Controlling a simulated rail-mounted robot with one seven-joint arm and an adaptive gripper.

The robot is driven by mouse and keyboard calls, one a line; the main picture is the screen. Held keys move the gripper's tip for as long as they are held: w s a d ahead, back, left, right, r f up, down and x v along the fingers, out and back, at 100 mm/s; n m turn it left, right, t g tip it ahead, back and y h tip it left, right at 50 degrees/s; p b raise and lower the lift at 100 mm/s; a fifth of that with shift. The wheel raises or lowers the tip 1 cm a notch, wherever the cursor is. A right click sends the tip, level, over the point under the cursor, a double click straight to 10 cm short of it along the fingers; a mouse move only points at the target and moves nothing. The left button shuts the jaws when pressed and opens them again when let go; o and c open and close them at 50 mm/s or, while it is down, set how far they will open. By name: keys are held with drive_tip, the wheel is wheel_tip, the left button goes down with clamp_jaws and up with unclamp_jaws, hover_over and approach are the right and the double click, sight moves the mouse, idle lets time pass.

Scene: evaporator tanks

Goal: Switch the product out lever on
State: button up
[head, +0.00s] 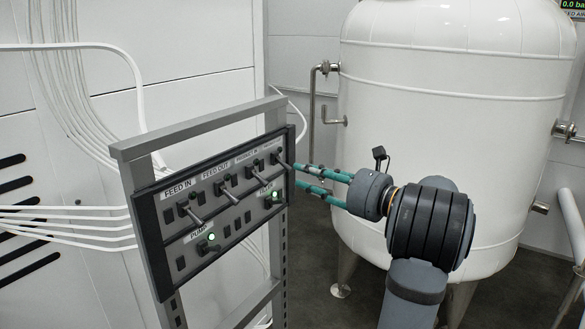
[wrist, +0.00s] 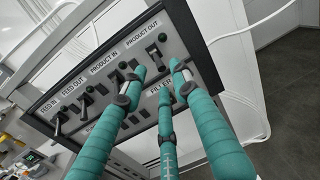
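The product out lever (wrist: 155,53) sits under the PRODUCT OUT label at the right end of the dark control panel (wrist: 183,28) in the wrist view. My gripper (wrist: 158,71) has its teal fingers spread, with tips on either side of this lever and a third finger below. I cannot tell whether any finger touches the lever. The lever's exact tilt is partly hidden. In the head view my gripper (head: 297,177) reaches in from the right to the panel's right end (head: 150,225). It holds nothing that I can see.
The feed in lever (head: 190,215), feed out lever (head: 228,193) and product in lever (head: 256,169) stand in a row to the left. Green lights glow at the pump switch (head: 211,237) and farther right. A white tank (head: 440,110) stands behind my arm.

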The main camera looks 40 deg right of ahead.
sight(290, 170)
drive_tip(key=w, duration=0.5)
drive_tip(key=shift+a+p, duration=0.3)
drive_tip(key=shift+a, duration=0.05)
drive_tip(key=c, duration=0.4)
drive_tip(key=shift+s, duration=0.1)
drive_tip(key=c, duration=0.3)
drive_tip(key=shift+f, duration=0.1)
clamp_jaws()
